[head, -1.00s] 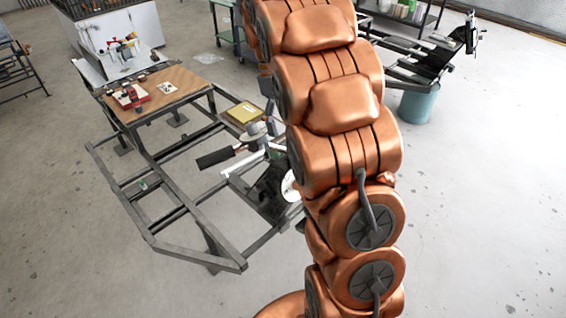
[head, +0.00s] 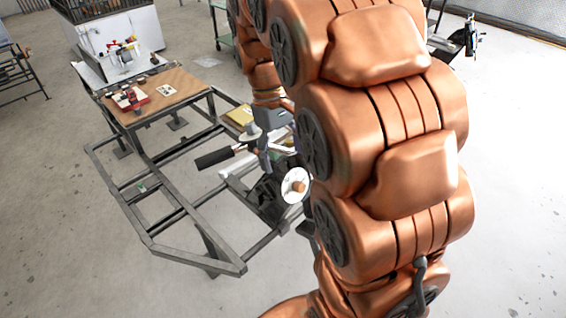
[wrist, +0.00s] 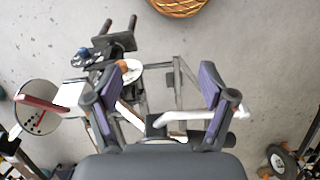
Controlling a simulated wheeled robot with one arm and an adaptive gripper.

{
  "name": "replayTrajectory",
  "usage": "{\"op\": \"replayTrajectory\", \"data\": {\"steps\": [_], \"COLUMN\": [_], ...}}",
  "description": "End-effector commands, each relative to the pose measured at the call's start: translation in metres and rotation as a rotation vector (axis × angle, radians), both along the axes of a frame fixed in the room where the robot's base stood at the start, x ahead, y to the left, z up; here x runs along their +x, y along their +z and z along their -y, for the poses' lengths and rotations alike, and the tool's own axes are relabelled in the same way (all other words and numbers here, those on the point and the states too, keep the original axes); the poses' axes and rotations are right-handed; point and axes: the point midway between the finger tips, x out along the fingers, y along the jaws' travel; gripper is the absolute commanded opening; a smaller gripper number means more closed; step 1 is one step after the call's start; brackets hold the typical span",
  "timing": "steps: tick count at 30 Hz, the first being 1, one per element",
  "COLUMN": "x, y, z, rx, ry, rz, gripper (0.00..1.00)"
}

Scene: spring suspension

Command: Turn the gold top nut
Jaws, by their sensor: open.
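My gripper (wrist: 162,78) is open, its two dark, purple-sided fingers spread over the suspension assembly. In the head view my gripper (head: 268,148) hangs over that assembly, partly hidden by my arm. A white disc (wrist: 136,77) with a copper-coloured hub (wrist: 122,66) shows beside the left fingertip. The disc (head: 291,179) and hub (head: 299,187) also show in the head view, below and right of my gripper. A white rod (wrist: 190,116) runs between the fingers, near a dark block (wrist: 156,126). I cannot pick out a gold nut for certain; nothing is held.
A dark metal frame (head: 150,237) surrounds the assembly. A brown-topped table (head: 183,85) with small parts stands at its far left end. Bare floor lies around.

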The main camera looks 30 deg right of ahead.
Motion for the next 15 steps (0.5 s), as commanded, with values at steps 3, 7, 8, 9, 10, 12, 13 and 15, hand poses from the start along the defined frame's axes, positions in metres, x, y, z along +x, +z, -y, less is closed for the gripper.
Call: {"op": "replayTrajectory", "data": {"steps": [3,7,8,9,10,12,13,15], "x": [-0.009,-0.015,-0.016,-0.017,-0.018,-0.018,-0.018,-0.018], "y": [-0.002,-0.004,-0.004,-0.004,-0.004,-0.004,-0.004,-0.004], "z": [-0.006,-0.009,-0.01,-0.01,-0.011,-0.011,-0.011,-0.011], "rx": [-0.001,-0.001,-0.001,-0.002,-0.003,-0.003,-0.003,-0.003], "ry": [-0.007,-0.013,-0.014,-0.016,-0.015,-0.016,-0.017,-0.017], "rz": [0.005,0.009,0.01,0.011,0.011,0.013,0.013,0.013], "gripper": [0.82,0.82,0.82,0.82,0.82,0.82,0.82,0.82]}}
